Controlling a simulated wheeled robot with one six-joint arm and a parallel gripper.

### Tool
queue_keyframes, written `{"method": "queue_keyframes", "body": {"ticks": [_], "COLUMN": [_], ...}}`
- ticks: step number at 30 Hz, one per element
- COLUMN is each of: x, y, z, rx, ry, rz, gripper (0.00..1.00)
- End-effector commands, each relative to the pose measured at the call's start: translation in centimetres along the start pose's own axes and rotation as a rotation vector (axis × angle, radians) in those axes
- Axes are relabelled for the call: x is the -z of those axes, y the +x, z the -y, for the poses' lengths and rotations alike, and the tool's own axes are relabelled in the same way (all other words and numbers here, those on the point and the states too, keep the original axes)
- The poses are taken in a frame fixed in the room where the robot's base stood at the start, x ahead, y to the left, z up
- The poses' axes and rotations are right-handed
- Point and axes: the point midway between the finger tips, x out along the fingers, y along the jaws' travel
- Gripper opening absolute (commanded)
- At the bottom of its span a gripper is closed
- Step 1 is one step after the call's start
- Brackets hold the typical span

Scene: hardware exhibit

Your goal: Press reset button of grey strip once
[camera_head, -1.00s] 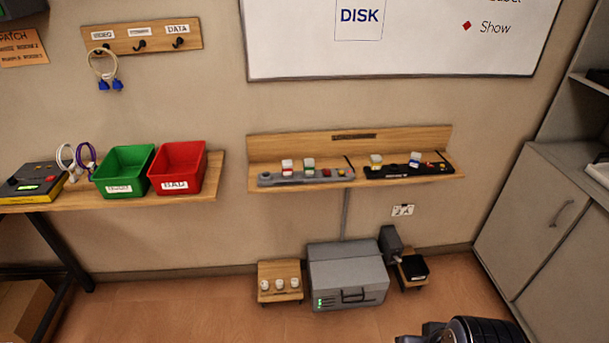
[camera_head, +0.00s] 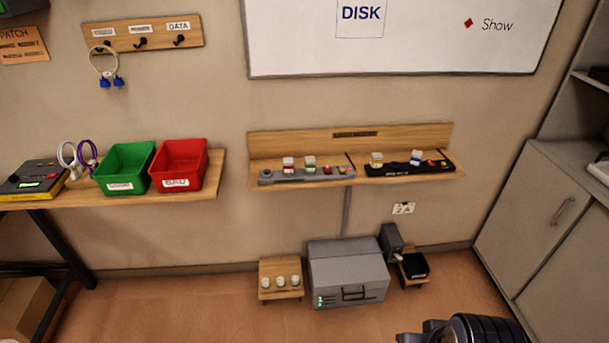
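The grey strip (camera_head: 305,178) lies on the left part of a wooden wall shelf (camera_head: 400,178). Two white-topped plugs stand on it, one with a red band (camera_head: 289,165) and one with a green band (camera_head: 310,164). Near its right end are a small red part (camera_head: 327,170) and an orange part (camera_head: 342,170). A round grey knob-like part (camera_head: 266,174) is at its left end. No reset label can be read. A dark ribbed part of my arm shows at the bottom right, well below the shelf. My gripper's fingers are not in view.
A black strip (camera_head: 400,172) lies right of the grey one. Below are a grey case (camera_head: 347,272), a stool with white pieces (camera_head: 280,292) and a small dark box (camera_head: 415,265). Green (camera_head: 124,168) and red (camera_head: 178,166) bins stand left. A grey cabinet (camera_head: 535,225) stands right.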

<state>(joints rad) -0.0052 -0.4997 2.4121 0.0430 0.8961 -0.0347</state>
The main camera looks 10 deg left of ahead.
Motion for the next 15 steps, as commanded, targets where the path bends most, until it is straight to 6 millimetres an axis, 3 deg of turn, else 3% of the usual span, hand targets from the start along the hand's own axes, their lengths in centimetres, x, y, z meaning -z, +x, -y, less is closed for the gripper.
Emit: {"method": "queue_keyframes", "body": {"ticks": [12, 15], "x": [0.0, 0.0], "y": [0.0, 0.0], "z": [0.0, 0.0], "rx": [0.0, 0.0], "ry": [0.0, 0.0], "rz": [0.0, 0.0], "gripper": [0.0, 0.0]}}
